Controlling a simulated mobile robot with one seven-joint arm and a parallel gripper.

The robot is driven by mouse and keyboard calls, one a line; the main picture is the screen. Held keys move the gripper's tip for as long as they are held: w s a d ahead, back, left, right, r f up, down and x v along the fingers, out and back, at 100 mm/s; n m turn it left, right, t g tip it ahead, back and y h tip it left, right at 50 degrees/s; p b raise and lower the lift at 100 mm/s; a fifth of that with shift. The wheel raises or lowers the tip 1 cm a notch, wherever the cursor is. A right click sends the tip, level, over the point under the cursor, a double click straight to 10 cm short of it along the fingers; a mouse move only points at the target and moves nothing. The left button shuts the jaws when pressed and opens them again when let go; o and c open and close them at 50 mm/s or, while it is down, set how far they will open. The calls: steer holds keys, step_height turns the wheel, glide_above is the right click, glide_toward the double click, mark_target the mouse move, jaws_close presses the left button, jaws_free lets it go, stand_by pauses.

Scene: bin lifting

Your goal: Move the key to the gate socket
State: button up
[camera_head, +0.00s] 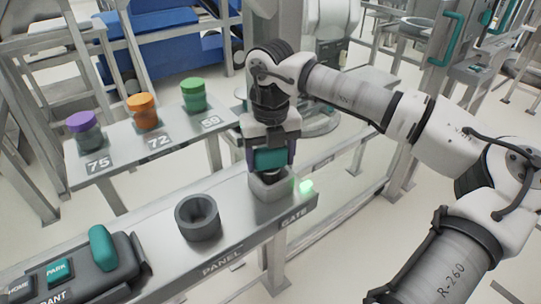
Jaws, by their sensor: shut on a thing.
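My gripper (271,158) points down and is shut on the key (271,160), whose teal body shows between the fingers. The key is upright over the gate socket (270,188), a light grey block at the right end of the bench by the "GATE" label. The key's dark lower end meets the top of the socket. How deep it sits is hidden. A small green light (306,186) glows beside the socket.
An empty dark grey ring-shaped holder (198,218) stands on the panel bench (165,224). A pendant (90,265) with teal parts lies at its left end. Behind, a shelf (130,155) holds purple (85,130), orange (144,110) and green-topped (194,95) pieces.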

steer(key=o, duration=1.3)
steer(key=shift+r+p, duration=2.5)
steer(key=shift+r, duration=2.05)
